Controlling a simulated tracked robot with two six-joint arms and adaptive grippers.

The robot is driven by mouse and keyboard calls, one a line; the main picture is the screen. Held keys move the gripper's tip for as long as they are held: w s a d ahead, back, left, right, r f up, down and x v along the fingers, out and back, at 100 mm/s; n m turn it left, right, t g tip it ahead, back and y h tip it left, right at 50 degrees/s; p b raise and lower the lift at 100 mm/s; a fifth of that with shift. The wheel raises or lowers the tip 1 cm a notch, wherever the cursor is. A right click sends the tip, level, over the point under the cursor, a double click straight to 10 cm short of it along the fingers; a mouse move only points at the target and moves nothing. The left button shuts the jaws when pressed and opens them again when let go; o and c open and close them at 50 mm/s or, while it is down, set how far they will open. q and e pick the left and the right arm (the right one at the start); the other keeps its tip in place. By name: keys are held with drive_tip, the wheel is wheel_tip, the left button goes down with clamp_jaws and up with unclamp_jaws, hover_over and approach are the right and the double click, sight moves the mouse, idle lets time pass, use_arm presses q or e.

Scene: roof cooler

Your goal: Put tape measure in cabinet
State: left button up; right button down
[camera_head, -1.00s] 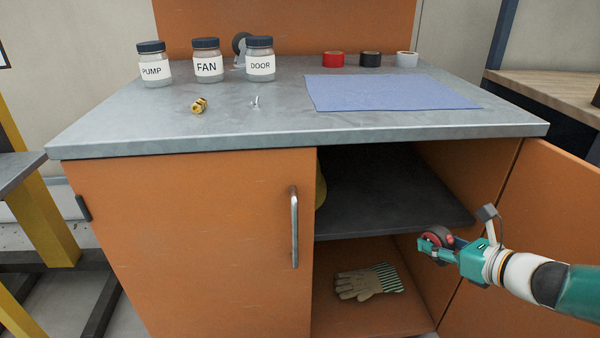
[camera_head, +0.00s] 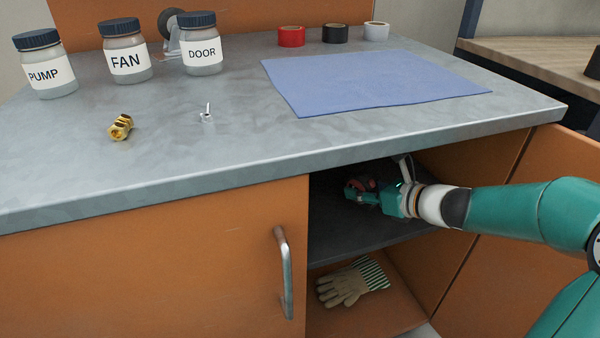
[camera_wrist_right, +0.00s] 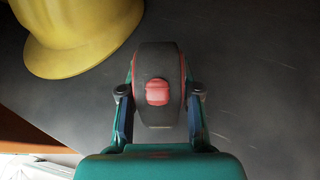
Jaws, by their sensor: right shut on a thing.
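The tape measure (camera_wrist_right: 158,110), black and red, is between the fingers of my right gripper (camera_head: 362,192). In the right wrist view both fingers of my gripper (camera_wrist_right: 160,120) press its sides. The gripper and tape measure are inside the open right half of the orange cabinet (camera_head: 150,265), over its dark upper shelf (camera_head: 335,232). I cannot tell whether the tape measure touches the shelf. My left gripper is not in view.
A yellow hard hat (camera_wrist_right: 75,35) sits on the shelf, to the left of the tape measure. Striped gloves (camera_head: 350,283) lie on the lower level. The right door (camera_head: 545,200) stands open; the left door's handle (camera_head: 284,270) is beside the opening. Jars (camera_head: 125,50) stand on the worktop.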

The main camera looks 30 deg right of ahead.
hover_over(314, 182)
drive_tip(key=shift+b, duration=0.45)
wheel_tip(314, 182, down, 4)
drive_tip(key=b, duration=0.3)
drive_tip(key=shift+d+r, duration=0.1)
drive_tip(key=shift+r, duration=0.15)
drive_tip(key=c, duration=0.8)
unclamp_jaws()
